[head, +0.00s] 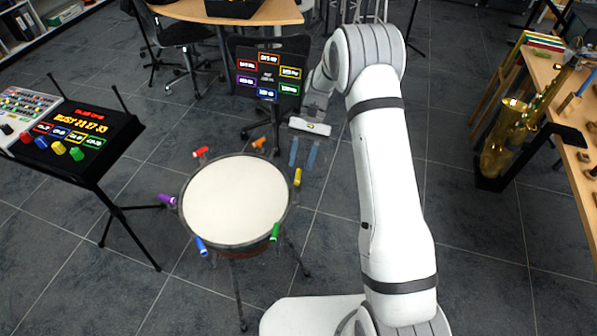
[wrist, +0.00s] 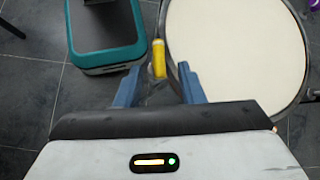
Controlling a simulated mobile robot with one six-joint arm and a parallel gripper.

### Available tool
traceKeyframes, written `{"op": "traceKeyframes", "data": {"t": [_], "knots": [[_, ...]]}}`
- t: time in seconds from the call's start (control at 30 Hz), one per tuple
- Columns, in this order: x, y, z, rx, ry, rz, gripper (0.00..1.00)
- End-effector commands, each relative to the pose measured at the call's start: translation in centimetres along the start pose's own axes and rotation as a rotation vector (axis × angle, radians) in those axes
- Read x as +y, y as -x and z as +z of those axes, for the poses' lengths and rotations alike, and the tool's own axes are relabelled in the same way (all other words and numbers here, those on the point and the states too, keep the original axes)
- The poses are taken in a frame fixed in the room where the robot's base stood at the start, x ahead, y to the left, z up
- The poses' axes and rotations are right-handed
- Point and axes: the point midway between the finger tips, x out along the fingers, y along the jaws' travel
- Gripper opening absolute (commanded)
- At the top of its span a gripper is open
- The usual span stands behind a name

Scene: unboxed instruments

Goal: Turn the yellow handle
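The yellow handle (head: 298,177) is a short peg standing out from the right rim of a round drum (head: 236,200) with a cream head. My gripper (head: 301,167) is open, its two blue fingers spread just above the handle in the head view. In the wrist view the yellow handle (wrist: 158,57) shows at and just beyond the gap between the fingertips of my gripper (wrist: 158,69). Neither finger appears to touch it. I cannot tell how far above the handle the fingertips are.
Other handles ring the drum: orange (head: 259,143), red (head: 201,152), purple (head: 168,199), blue (head: 201,246) and green (head: 275,232). A dark display panel (head: 268,72) stands behind the drum. A mixer stand (head: 88,135) is at left, a saxophone (head: 505,135) at right.

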Motion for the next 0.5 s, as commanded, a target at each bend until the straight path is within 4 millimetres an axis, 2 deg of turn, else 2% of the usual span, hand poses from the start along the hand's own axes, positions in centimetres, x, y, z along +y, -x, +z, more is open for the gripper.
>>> {"op": "traceKeyframes", "data": {"t": [0.1, 0.2, 0.5], "knots": [[0.0, 1.7, -0.1, 0.001, 0.001, -0.001, 0.35], [0.0, 2.5, -0.1, 0.0, 0.0, -0.001, 0.35], [0.0, 3.0, 0.0, 0.0, -0.001, 0.0, 0.35]]}}
